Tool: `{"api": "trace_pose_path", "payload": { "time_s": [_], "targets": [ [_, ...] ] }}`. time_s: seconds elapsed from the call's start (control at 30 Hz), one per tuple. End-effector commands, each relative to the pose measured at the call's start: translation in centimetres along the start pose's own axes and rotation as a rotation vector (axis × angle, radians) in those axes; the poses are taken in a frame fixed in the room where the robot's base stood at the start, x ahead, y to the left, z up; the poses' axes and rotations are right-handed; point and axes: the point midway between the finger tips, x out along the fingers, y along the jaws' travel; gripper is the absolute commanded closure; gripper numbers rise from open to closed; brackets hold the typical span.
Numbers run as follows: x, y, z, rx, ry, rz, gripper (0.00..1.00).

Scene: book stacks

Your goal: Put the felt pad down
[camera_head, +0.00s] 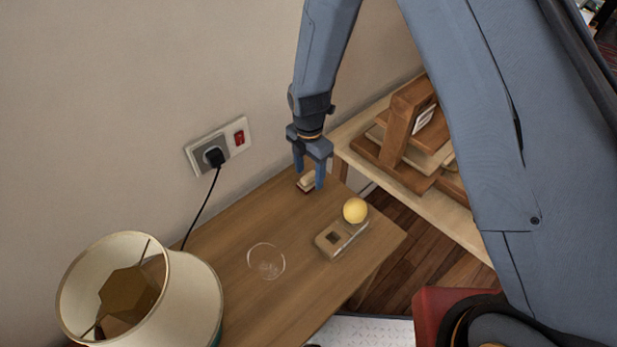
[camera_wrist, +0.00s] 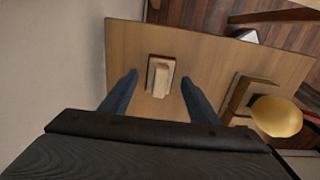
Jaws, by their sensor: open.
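A small block with a pale upper part and a dark red base, likely the felt pad (camera_wrist: 158,78), lies on the wooden table (camera_wrist: 130,45). In the head view the felt pad (camera_head: 305,184) is near the table's far end by the wall, partly hidden by a finger. My gripper (camera_head: 309,180) is above it, pointing down, with its fingers apart. In the wrist view my gripper (camera_wrist: 160,85) is open, with one finger on each side of the pad and visible gaps between. Nothing is held.
A yellow ball (camera_head: 355,210) rests by a beige box-like device (camera_head: 341,238) to the right. A clear round dish (camera_head: 266,261) and a lamp (camera_head: 140,290) stand nearer. A wall socket (camera_head: 218,146) has a plugged black cord. A shelf with wooden pieces (camera_head: 405,130) is beyond.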

Motion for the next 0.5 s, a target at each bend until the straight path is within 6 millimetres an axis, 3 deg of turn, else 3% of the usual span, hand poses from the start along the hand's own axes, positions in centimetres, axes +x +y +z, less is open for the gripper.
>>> {"api": "trace_pose_path", "payload": {
  "time_s": [0.5],
  "targets": [
    [-8.3, 0.1, 0.0, -0.001, -0.001, 0.003, 0.45]
  ]
}}
